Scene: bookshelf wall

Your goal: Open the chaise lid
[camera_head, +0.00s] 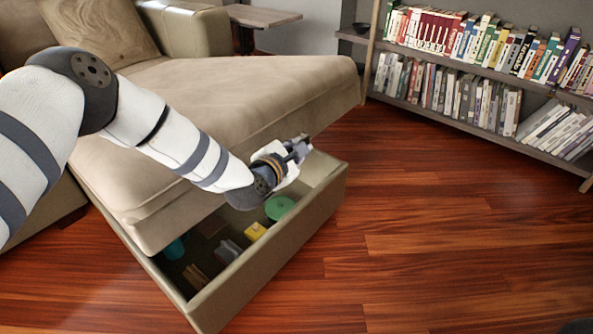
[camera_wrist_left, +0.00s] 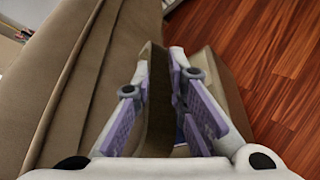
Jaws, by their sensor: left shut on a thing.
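The beige chaise lid (camera_head: 235,85) is raised and tilted over its storage box (camera_head: 325,200), leaving a clear gap along the front and right side. My left gripper (camera_head: 302,148) is at the lid's front edge, above the box's far right corner. In the left wrist view its two purple-padded fingers (camera_wrist_left: 163,95) are shut on a narrow brown strip (camera_wrist_left: 157,70) at the edge of the lid, which fills the left of that view (camera_wrist_left: 60,75). The join between strip and lid is not clear. My right gripper is out of view.
Inside the box lie a green round thing (camera_head: 280,207), a yellow block (camera_head: 255,230), a teal thing (camera_head: 173,249) and other small items. A full bookshelf (camera_head: 470,70) stands at the back right. The wooden floor (camera_head: 450,230) right of the chaise is clear.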

